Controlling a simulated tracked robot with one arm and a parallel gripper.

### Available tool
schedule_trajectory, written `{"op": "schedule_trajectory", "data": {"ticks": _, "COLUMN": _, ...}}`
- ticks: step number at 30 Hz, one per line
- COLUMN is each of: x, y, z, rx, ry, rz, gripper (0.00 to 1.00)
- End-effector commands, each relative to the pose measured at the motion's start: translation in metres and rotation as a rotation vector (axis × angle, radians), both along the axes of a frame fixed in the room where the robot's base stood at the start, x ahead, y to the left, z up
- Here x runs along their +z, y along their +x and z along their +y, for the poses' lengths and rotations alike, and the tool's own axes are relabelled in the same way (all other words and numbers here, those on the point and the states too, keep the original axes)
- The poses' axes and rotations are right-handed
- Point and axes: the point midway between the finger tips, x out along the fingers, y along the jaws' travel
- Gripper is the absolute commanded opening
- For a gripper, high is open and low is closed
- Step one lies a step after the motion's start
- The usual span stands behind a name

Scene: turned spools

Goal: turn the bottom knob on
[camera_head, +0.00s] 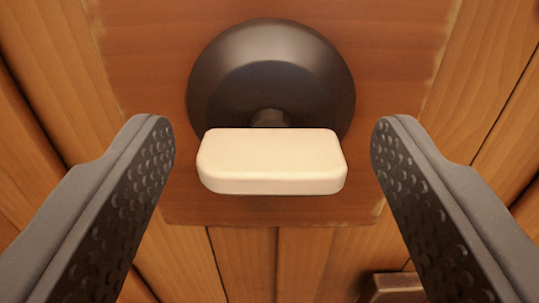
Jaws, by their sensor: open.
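One knob is in view. It has a cream bar-shaped handle (271,162) lying level across the picture, on a dark round base (270,70) joined by a short dark stem. My gripper (272,150) is open, with one dimpled grey finger to the left of the handle and one to the right. There is a gap on both sides, and neither finger appears to touch the handle. I cannot tell from this view alone whether this is the bottom knob.
The knob is mounted on a reddish-brown wooden panel (140,60) with worn edges. Lighter vertical planks (245,262) surround it. A small brown block-like piece (397,284) shows at the lower right, partly cut off by the picture's edge.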

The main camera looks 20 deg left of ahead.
Motion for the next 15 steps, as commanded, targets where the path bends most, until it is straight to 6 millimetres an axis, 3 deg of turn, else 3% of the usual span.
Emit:
{"op": "schedule_trajectory", "data": {"ticks": 4, "x": 0.0, "y": -0.0001, "z": 0.0, "rx": 0.0, "ry": 0.0, "rz": 0.0, "gripper": 0.59}}
{"op": "schedule_trajectory", "data": {"ticks": 9, "x": 0.0002, "y": -0.0001, "z": 0.0, "rx": 0.0, "ry": 0.0, "rz": 0.0, "gripper": 0.17}}
{"op": "schedule_trajectory", "data": {"ticks": 15, "x": 0.0003, "y": -0.0002, "z": -0.0005, "rx": 0.0, "ry": 0.007, "rz": 0.001, "gripper": 0.17}}
